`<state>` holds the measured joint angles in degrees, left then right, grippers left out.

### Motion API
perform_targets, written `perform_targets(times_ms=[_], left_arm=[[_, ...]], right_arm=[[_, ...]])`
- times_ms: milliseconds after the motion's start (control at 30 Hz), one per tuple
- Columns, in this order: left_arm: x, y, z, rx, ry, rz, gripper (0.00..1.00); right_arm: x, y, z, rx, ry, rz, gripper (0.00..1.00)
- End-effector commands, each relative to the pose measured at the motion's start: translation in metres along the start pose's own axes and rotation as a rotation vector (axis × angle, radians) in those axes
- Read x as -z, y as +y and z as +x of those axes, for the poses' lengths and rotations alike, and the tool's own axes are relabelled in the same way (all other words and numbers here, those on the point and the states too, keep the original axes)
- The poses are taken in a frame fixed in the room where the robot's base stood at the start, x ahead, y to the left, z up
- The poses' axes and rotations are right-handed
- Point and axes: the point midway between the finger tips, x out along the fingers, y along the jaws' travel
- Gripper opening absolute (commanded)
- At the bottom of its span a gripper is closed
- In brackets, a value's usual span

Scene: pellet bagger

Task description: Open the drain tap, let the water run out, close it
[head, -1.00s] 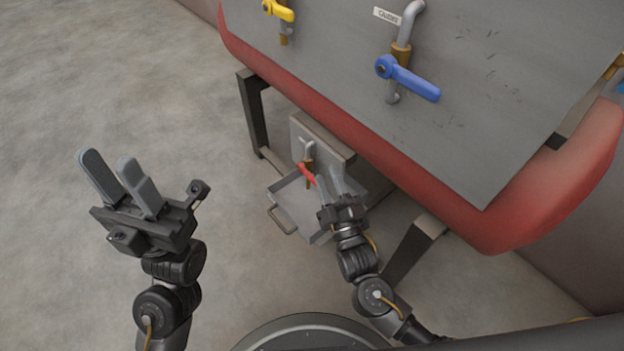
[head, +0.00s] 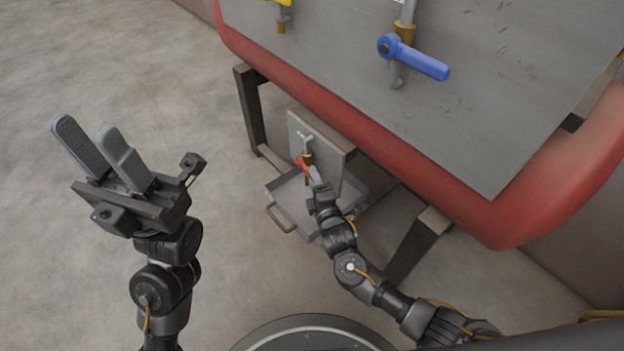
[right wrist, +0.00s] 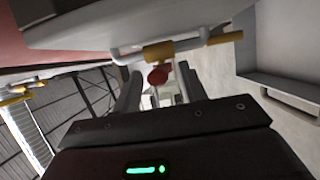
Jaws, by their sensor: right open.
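The drain tap has a red handle (head: 301,165) and a brass body (head: 306,157). It sits on a small grey panel under the machine, above a metal tray (head: 280,190). My right gripper (head: 314,173) is at the handle, its fingers partly hiding it. In the right wrist view the red handle end (right wrist: 158,75) shows between the two open fingers, below the brass body (right wrist: 160,52); I cannot tell if they touch. No running water is visible. My left gripper (head: 84,127) is open and empty, over the floor at left.
A blue-handled tap (head: 420,62) and a partly cut-off yellow-handled tap (head: 280,4) are on the grey machine front (head: 440,120), which has a red rim. Dark legs (head: 250,110) stand beside the tray. The floor at left is clear.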

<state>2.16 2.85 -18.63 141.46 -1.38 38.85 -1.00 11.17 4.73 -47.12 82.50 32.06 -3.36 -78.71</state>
Motion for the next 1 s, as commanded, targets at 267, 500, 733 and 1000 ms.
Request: perform_targets(times_ms=[267,500,733,1000], left_arm=[[0.000,0.005,0.003,-0.012,0.028,-0.018,0.34],[0.000,0.005,0.004,-0.012,0.028,-0.018,0.34],[0.000,0.005,0.004,-0.012,0.028,-0.018,0.34],[0.001,0.005,0.004,-0.011,0.028,-0.018,0.34]], right_arm=[[0.000,0.000,0.020,0.000,0.000,0.000,0.42],[0.000,0.001,0.021,0.000,0.000,0.000,0.42],[0.000,0.000,0.020,0.000,0.000,0.001,0.13],[0.000,0.000,0.020,0.000,0.000,0.001,0.00]])
